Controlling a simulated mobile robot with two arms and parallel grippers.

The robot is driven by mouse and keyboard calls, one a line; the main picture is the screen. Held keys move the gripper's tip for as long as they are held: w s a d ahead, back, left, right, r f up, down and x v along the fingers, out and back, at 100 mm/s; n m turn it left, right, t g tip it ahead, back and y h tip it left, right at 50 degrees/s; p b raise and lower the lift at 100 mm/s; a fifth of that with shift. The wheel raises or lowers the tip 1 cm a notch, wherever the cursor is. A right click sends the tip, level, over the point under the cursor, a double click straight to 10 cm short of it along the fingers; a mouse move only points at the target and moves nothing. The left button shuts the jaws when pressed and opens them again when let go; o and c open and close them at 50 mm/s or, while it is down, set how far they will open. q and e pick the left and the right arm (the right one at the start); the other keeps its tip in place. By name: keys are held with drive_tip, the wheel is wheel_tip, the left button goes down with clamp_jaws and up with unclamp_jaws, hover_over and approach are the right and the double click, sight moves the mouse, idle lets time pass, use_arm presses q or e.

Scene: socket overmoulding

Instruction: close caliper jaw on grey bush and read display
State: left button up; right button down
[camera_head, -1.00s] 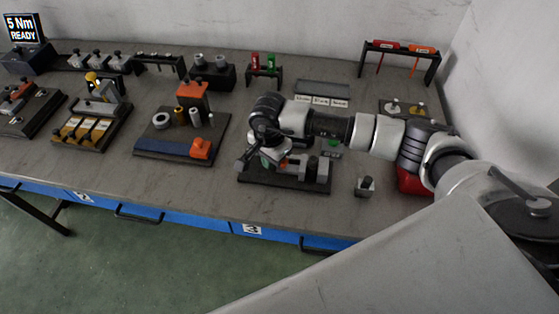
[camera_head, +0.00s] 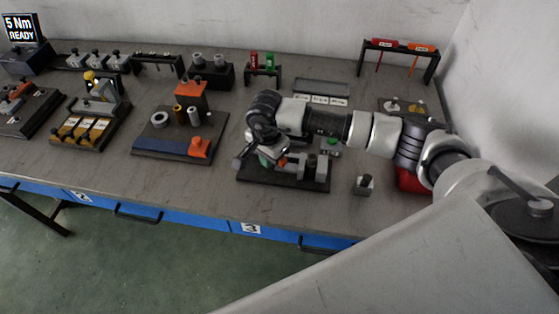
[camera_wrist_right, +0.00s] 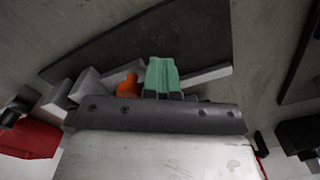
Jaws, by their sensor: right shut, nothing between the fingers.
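My right gripper (camera_head: 266,163) is over the near left part of a black-based fixture (camera_head: 290,183), which I take for the caliper station. In the right wrist view its green fingertips (camera_wrist_right: 162,78) are together, with nothing seen between them. An orange part (camera_wrist_right: 128,87) is close beside the fingertips, and pale grey bars (camera_wrist_right: 85,85) lie behind; whether the fingers touch them I cannot tell. Grey blocks (camera_head: 322,170) stand at the fixture's right end. My gripper and wrist hide much of the fixture. I cannot make out the grey bush or a readable caliper display there. My left gripper is out of view.
A small grey block with a dark knob (camera_head: 363,184) stands right of the fixture. To the left is a dark board (camera_head: 148,153) with a ring, cylinders and orange blocks. A red-and-orange tool rack (camera_head: 400,45) stands behind. Bare bench lies left of the fixture.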

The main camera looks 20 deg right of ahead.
drive_tip(key=shift+w+a, duration=0.1)
drive_tip(key=shift+w, duration=0.05)
drive_tip(key=shift+a+r, duration=0.1)
drive_tip(key=shift+r, duration=0.45)
wheel_tip(320, 180, up, 7)
drive_tip(key=p, duration=0.4)
drive_tip(key=shift+f, duration=0.1)
idle(0.4)
